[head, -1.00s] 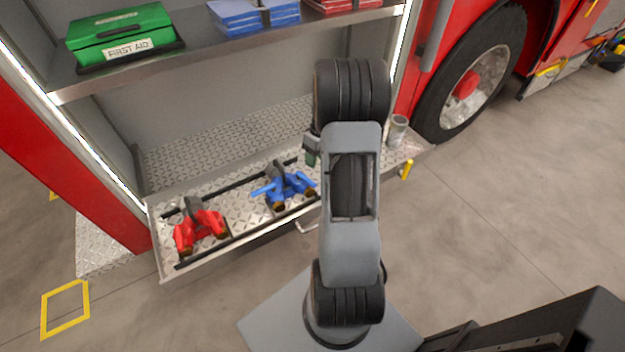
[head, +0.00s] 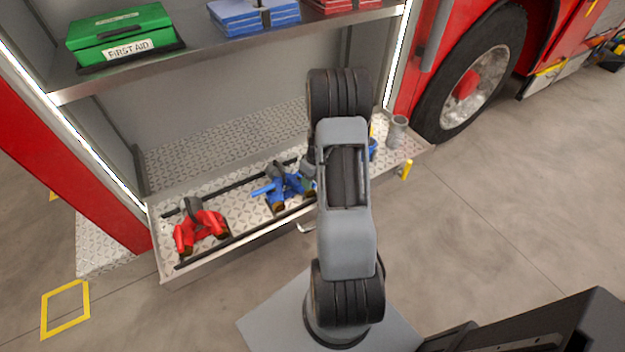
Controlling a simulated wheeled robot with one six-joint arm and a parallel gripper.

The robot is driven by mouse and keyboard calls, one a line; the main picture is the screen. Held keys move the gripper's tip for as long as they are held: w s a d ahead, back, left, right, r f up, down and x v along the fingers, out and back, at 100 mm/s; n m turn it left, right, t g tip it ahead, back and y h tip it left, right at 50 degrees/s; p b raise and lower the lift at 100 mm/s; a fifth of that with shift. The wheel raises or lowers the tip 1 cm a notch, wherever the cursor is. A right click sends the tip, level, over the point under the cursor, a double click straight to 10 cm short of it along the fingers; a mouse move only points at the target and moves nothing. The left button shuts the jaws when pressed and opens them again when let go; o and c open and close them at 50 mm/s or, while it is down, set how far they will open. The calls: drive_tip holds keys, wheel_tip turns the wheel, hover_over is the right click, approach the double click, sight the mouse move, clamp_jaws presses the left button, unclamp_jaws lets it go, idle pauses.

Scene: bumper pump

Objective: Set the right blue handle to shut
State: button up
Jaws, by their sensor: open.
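A blue two-way valve fitting (head: 283,187) lies on the diamond-plate tray, left of my arm. A blue handle (head: 262,190) sticks out on its left side. Its right side, by the arm's edge, is partly covered, so I cannot make out how the right handle is set. Another bit of blue (head: 373,147) shows just right of my arm; most of it is hidden. My arm reaches up and forward over the tray. My gripper is hidden behind the arm, so I cannot see its fingers or whether they touch anything.
A red valve fitting (head: 201,229) lies at the tray's left. A shelf above holds a green first aid box (head: 122,37). The fire truck wheel (head: 470,85) stands at right.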

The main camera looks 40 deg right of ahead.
drive_tip(key=shift+c, duration=0.3)
clamp_jaws()
